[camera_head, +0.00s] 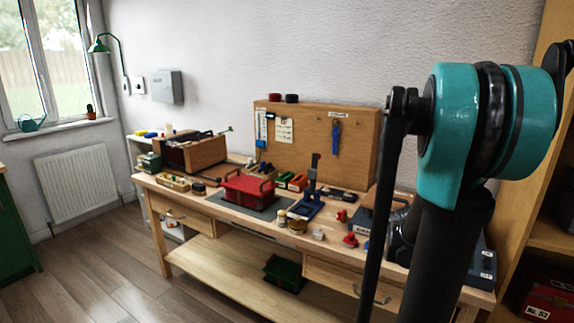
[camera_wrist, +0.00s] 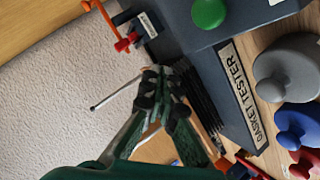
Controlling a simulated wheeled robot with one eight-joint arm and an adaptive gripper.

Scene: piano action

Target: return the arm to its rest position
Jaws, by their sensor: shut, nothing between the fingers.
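My gripper (camera_wrist: 160,92) shows in the wrist view with its dark fingertips together and nothing between them. It is in front of a dark blue-grey box labelled GASKET TESTER (camera_wrist: 243,95), which has a round green button (camera_wrist: 208,12). I cannot tell whether the fingers touch the box. In the head view my teal and black arm (camera_head: 450,130) fills the right foreground, over the right end of the wooden workbench (camera_head: 225,221). My gripper cannot be made out in the head view.
A wooden shelf unit (camera_head: 553,235) stands at the right. Open floor (camera_head: 95,265) lies at the left.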

